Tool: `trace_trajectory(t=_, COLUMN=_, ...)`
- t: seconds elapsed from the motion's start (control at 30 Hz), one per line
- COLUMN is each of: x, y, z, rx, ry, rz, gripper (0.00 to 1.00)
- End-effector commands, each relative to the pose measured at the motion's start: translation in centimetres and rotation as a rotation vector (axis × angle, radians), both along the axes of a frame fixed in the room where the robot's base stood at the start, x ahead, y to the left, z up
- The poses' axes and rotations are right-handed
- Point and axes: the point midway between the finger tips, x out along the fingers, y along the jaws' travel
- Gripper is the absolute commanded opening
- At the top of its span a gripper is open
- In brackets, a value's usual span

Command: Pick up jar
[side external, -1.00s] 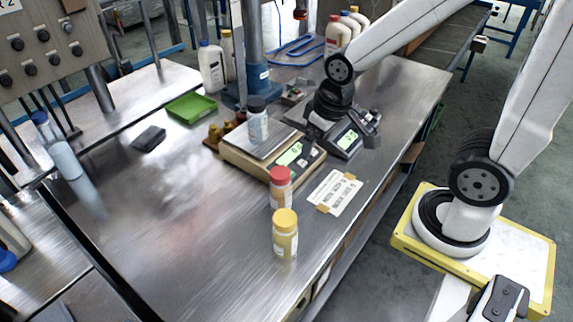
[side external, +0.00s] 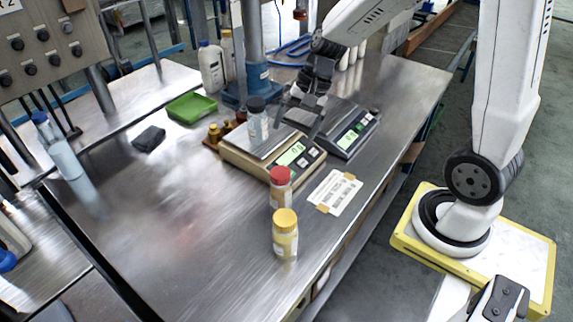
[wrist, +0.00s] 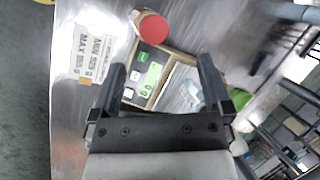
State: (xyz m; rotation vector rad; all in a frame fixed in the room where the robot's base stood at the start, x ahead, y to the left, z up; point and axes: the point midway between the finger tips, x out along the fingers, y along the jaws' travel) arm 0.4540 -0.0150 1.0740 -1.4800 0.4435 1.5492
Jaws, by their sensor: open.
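Three jars show in the side view. A clear jar with a black lid (side external: 258,123) stands upright on the pan of the front scale (side external: 247,158). A jar with a red lid (side external: 280,187) and a jar with a yellow lid (side external: 285,236) stand on the table in front. My gripper (side external: 303,112) is open and empty, just right of the black-lidded jar and above the scales, apart from the jar. In the wrist view, my gripper (wrist: 163,75) has its fingers spread; a pale jar body (wrist: 190,92) shows beside the right finger, partly hidden. The red lid (wrist: 150,25) shows ahead.
A second scale (side external: 348,132) stands behind right. A paper label (side external: 334,192) lies on the table. Small amber bottles (side external: 222,130) stand left of the front scale, with a green tray (side external: 191,108) and a dark pad (side external: 149,138) beyond. The table's left front is clear.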

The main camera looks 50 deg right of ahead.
Motion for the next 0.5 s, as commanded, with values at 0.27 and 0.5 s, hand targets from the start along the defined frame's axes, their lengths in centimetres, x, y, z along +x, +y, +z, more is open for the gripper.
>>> trace_trajectory(t=0.27, x=5.6, y=-3.0, z=-0.1, rx=0.355, ry=0.109, rz=-0.492, gripper=1.0)
trace_trajectory(t=0.5, x=10.4, y=-7.5, z=0.3, rx=0.687, ry=0.165, rz=-0.856, gripper=1.0)
